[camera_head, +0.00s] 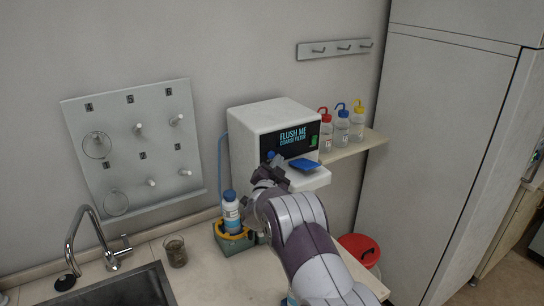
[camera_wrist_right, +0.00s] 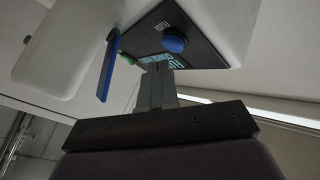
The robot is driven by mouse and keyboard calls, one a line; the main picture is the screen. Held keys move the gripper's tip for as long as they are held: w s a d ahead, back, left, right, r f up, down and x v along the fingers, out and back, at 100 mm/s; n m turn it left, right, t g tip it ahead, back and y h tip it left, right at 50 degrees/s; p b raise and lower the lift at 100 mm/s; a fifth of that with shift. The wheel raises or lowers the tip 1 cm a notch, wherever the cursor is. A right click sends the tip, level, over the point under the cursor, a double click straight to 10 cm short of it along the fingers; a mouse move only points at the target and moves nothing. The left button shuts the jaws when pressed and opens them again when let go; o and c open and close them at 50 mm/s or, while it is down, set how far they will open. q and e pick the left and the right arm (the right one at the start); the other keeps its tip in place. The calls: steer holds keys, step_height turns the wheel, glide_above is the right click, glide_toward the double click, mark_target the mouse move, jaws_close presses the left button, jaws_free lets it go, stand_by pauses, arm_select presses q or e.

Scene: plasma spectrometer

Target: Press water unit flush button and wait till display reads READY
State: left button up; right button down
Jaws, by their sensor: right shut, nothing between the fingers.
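The round blue flush button (camera_head: 270,155) shows just above my right gripper (camera_head: 266,170). In the right wrist view the blue button (camera_wrist_right: 174,44) sits on the black panel beside the lettering. My right gripper's fingers (camera_wrist_right: 155,88) are shut and empty, pointing at the panel close to the button. I cannot tell whether they touch the panel. My left gripper is not in view.
A blue lever (camera_head: 305,164) juts from the unit's front. Several wash bottles (camera_head: 342,128) stand on a shelf to its right. A blue-capped bottle (camera_head: 231,212) stands left of my right arm. A glass beaker (camera_head: 175,252) is near the sink (camera_head: 115,290).

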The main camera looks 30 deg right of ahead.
stand_by(0.8)
steer(key=shift+w+b, duration=0.4)
steer(key=shift+w+b, duration=0.3)
steer(key=shift+w, duration=0.15)
stand_by(0.5)
steer(key=shift+s, duration=0.2)
steer(key=shift+s+b, duration=0.4)
steer(key=shift+s, duration=0.25)
steer(key=shift+s, duration=0.1)
